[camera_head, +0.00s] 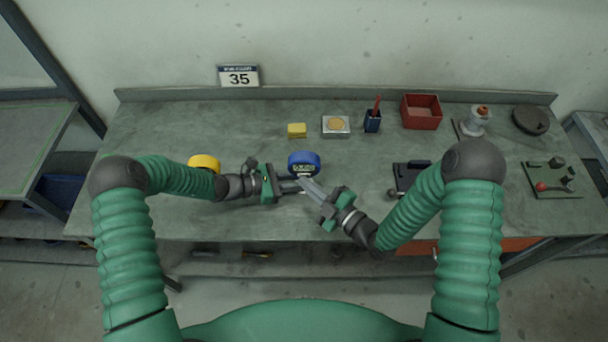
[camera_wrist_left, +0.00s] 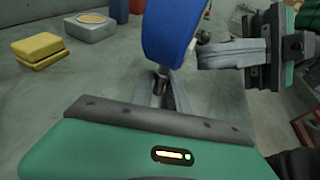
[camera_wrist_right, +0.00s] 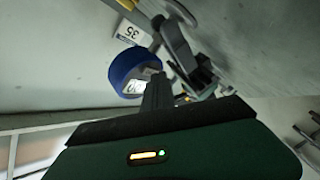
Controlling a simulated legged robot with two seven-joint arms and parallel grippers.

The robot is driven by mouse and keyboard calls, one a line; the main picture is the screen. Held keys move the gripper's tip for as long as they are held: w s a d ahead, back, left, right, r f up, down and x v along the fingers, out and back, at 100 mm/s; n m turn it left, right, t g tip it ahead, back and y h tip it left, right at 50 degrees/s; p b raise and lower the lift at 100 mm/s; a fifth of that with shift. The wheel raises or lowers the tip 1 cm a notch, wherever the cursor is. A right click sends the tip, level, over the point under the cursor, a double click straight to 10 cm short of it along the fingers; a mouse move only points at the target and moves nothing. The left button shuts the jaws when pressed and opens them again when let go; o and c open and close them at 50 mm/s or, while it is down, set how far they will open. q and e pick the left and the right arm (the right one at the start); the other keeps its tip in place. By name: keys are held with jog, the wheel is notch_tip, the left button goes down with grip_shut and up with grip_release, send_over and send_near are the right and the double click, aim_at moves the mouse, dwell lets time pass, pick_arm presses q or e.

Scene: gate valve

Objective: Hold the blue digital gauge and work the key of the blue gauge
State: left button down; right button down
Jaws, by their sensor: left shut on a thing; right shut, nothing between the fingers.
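The key is hidden or too small to make out.
A yellow gauge (camera_head: 204,162) stands to the left, behind my left arm. Behind are a yellow block (camera_head: 297,130), a metal box (camera_head: 336,126), a pen cup (camera_head: 373,122) and a red bin (camera_head: 421,112). A dark tray (camera_head: 408,178) lies to the right.

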jog(key=shift+s, duration=0.8)
jog(key=shift+s, duration=2.5)
pick_arm(q)
jog(key=c, duration=1.2)
grip_release()
jog(key=shift+a, duration=0.1)
